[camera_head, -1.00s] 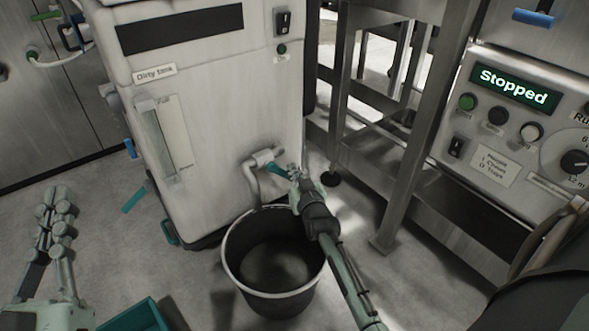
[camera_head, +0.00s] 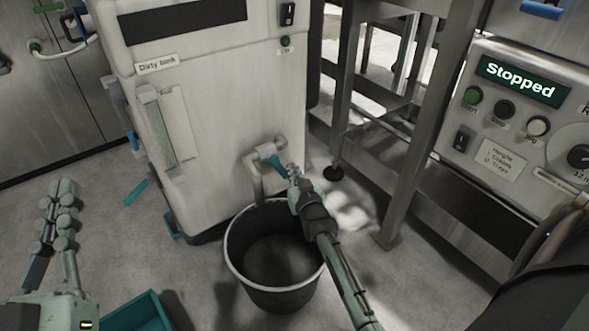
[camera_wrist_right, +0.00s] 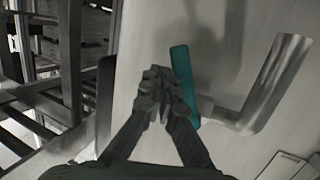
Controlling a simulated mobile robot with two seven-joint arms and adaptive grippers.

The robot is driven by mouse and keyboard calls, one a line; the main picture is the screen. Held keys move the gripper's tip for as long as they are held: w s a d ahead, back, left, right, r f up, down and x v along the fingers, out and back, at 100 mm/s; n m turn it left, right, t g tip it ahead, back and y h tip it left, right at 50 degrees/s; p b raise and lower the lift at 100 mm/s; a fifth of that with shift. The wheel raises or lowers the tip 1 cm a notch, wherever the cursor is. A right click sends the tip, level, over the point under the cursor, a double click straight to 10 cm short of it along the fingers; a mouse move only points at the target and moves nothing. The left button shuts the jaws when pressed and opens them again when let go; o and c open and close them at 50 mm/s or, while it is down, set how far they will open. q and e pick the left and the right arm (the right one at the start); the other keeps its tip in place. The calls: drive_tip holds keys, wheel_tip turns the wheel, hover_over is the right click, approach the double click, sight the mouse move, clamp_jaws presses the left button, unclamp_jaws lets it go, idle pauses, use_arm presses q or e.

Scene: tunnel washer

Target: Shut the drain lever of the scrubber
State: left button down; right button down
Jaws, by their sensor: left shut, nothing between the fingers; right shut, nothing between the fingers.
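The scrubber is the tall off-white machine (camera_head: 215,120) marked "Dirty tank". Its teal drain lever (camera_head: 277,167) sits on the grey drain pipe (camera_head: 258,178) low on the front, slanting down to the right. In the right wrist view the lever (camera_wrist_right: 184,82) stands nearly upright, with the metal pipe (camera_wrist_right: 265,90) to its right. My right gripper (camera_head: 293,172) is shut and empty, its fingertips close beside the lever on the right; in the wrist view (camera_wrist_right: 160,88) they overlap its left edge. I cannot tell whether they touch. My left gripper (camera_head: 62,188) is shut and empty, away at the lower left.
A dark bucket (camera_head: 240,272) stands under the drain pipe. A steel frame (camera_head: 415,150) and a control panel reading "Stopped" (camera_head: 520,80) are on the right. A teal crate (camera_head: 125,315) is at the bottom left.

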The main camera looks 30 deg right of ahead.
sight(284, 175)
drive_tip(key=shift+a+f, duration=0.95)
drive_tip(key=shift+a, duration=0.25)
